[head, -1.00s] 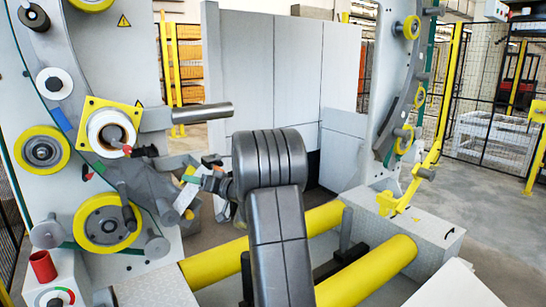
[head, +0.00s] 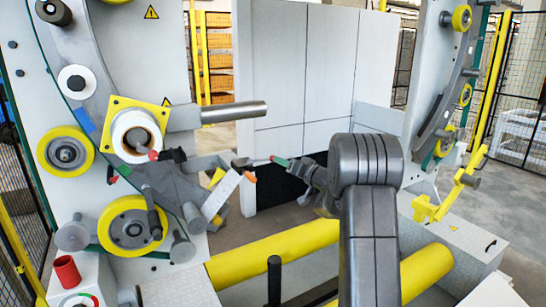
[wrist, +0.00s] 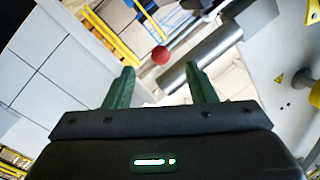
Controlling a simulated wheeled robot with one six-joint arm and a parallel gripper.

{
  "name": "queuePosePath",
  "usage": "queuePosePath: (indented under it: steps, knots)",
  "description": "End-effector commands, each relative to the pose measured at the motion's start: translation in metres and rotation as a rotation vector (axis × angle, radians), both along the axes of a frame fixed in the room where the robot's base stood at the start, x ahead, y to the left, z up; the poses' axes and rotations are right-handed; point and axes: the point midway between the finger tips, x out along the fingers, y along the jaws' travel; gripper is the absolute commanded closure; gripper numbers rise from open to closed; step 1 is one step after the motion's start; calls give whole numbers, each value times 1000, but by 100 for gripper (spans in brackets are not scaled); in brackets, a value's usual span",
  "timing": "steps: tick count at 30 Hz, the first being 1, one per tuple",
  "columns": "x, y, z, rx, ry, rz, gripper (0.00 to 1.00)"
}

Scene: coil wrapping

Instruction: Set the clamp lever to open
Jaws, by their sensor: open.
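A red ball knob (wrist: 160,55), which looks like the end of the clamp lever, shows in the wrist view just beyond my fingertips, between their lines. In the head view my gripper (head: 288,163) is small and points left, partly hidden by my arm. I cannot tell whether a finger touches the knob.
A thick metal bar (head: 232,112) sticks out from the machine near the lever; it lies close beyond my fingers in the wrist view (wrist: 205,58). A white roll (head: 137,130) sits on a yellow plate at left. Yellow rollers (head: 275,253) lie below. White panels (head: 290,75) stand behind.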

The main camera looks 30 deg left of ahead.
Motion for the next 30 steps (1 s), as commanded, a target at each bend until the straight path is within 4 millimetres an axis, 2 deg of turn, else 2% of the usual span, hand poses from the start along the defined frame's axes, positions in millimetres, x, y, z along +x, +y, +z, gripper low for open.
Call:
queuePosePath:
  steps: [3,9,15,23,30]
  knots:
    - [5,26,2,0,0,4,50]
    - [13,54,1,-1,-1,1,50]
    - [16,65,0,0,0,0,50]
    - [16,65,0,0,0,0,50]
    - [16,65,0,0,-1,0,97]
